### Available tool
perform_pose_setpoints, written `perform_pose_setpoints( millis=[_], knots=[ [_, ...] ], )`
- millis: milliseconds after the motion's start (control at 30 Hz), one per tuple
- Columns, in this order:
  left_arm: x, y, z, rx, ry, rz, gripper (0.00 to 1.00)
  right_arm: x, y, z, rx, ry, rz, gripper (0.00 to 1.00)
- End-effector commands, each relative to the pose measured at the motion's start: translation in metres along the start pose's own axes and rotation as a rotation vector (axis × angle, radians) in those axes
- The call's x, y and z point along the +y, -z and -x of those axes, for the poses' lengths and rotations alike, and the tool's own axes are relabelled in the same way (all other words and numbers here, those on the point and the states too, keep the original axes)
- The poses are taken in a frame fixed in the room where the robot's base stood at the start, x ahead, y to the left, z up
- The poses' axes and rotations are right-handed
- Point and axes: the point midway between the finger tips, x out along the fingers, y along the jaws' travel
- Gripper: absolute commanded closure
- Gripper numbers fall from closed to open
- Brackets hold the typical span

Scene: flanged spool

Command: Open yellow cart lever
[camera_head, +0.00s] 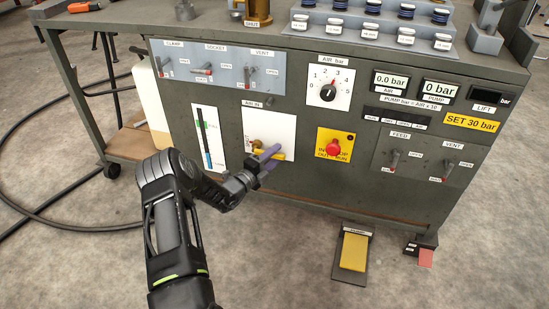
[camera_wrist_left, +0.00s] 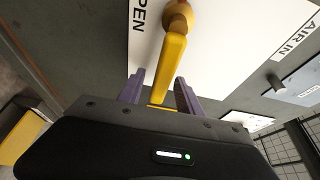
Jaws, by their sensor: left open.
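The yellow lever (camera_head: 268,152) sits on a white plate (camera_head: 283,127) labelled AIR IN on the cart's front panel. Its brass pivot shows at its left end in the head view. In the left wrist view the yellow lever (camera_wrist_left: 171,62) runs down from its brass pivot, and its lower end lies between the purple fingers. The word OPEN is partly visible beside the pivot. My left gripper (camera_head: 269,160) is open with its fingers around the lever's end; the wrist view shows these fingers (camera_wrist_left: 159,92) apart. Whether either finger touches the lever I cannot tell. My right gripper is not in view.
The grey cart (camera_head: 330,190) carries a dial (camera_head: 328,91), a red button on a yellow plate (camera_head: 333,148), and small toggle levers (camera_head: 252,72). A yellow pedal (camera_head: 354,252) stands on the floor at its base. A black hose (camera_head: 60,205) lies on the floor at left.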

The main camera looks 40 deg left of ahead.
Motion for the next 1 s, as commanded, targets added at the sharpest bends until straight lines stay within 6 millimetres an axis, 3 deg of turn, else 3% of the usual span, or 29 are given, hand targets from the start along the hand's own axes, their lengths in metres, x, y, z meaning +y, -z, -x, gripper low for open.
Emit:
perform_pose_setpoints(
  millis=[267, 767, 1000],
  knots=[
    [-0.0005, 0.0000, -0.0017, 0.000, 0.000, 0.000, 0.58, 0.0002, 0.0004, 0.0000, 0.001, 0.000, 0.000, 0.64],
    [-0.0003, 0.0001, -0.0014, 0.000, 0.000, 0.000, 0.99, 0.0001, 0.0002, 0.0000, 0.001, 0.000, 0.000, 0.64],
    [-0.0002, 0.0001, -0.0014, 0.000, 0.000, 0.000, 1.00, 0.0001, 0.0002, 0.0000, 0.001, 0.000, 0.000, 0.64]
  ],
)
